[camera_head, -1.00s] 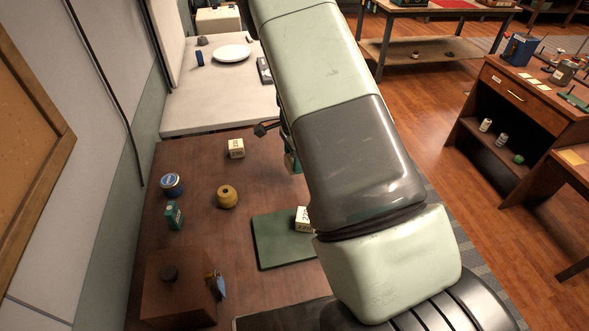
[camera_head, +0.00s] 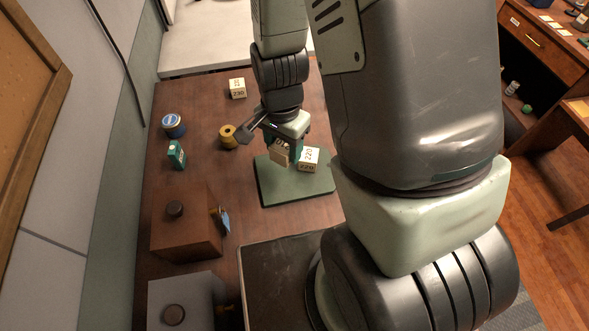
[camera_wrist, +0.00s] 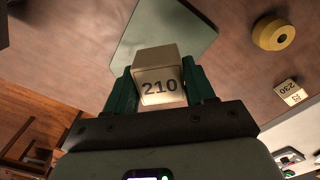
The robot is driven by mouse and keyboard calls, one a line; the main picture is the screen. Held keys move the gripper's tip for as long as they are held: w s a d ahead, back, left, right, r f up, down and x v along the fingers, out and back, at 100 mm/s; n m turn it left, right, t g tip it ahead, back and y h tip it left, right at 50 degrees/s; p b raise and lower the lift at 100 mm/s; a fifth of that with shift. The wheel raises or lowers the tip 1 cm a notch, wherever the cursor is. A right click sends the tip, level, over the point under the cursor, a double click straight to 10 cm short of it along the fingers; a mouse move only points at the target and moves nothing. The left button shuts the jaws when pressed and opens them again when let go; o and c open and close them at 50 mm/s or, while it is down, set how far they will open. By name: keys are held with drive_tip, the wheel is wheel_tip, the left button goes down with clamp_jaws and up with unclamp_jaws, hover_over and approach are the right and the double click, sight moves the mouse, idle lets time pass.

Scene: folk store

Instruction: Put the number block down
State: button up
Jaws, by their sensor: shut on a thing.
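My gripper (camera_head: 283,146) is shut on a cream number block (camera_head: 280,155). In the wrist view this block (camera_wrist: 159,78) shows the number 210 between the dark green fingers. In the head view it is over the green mat (camera_head: 285,190); I cannot tell whether it touches the mat. A second block (camera_head: 309,158), marked 220, sits on the mat just to the right of the held one. A third block (camera_head: 237,88), marked 230, stands on the brown table further back. It also shows in the wrist view (camera_wrist: 290,92).
A yellow spool (camera_head: 228,137) stands left of the mat. A blue-lidded tin (camera_head: 173,126) and a small green box (camera_head: 177,154) stand further left. A brown wooden box (camera_head: 180,235) with a dark knob is at front left. The mat's front part is clear.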

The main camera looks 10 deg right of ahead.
wheel_tip(320, 180, down, 10)
drive_tip(key=shift+s+r, duration=0.1)
drive_tip(key=shift+r, duration=0.1)
drive_tip(key=shift+f, duration=0.1)
idle(0.3)
drive_tip(key=o, duration=1)
wheel_tip(320, 180, up, 12)
wheel_tip(320, 180, up, 10)
drive_tip(key=d+r+n+t, duration=0.1)
drive_tip(key=n+t, duration=0.1)
drive_tip(key=s+d+r+n+t, duration=0.1)
drive_tip(key=s+r+n, duration=0.1)
drive_tip(key=r, duration=0.4)
drive_tip(key=s+d+r+n+t, duration=0.1)
drive_tip(key=s+r+n, duration=0.2)
drive_tip(key=s+r, duration=0.2)
drive_tip(key=s+d+r+n+t, duration=0.1)
drive_tip(key=s+d+r+n, duration=0.1)
drive_tip(key=s+r, duration=0.2)
wheel_tip(320, 180, up, 4)
drive_tip(key=shift+s+f+t, duration=0.1)
drive_tip(key=shift+f+t, duration=0.1)
drive_tip(key=shift+t, duration=0.1)
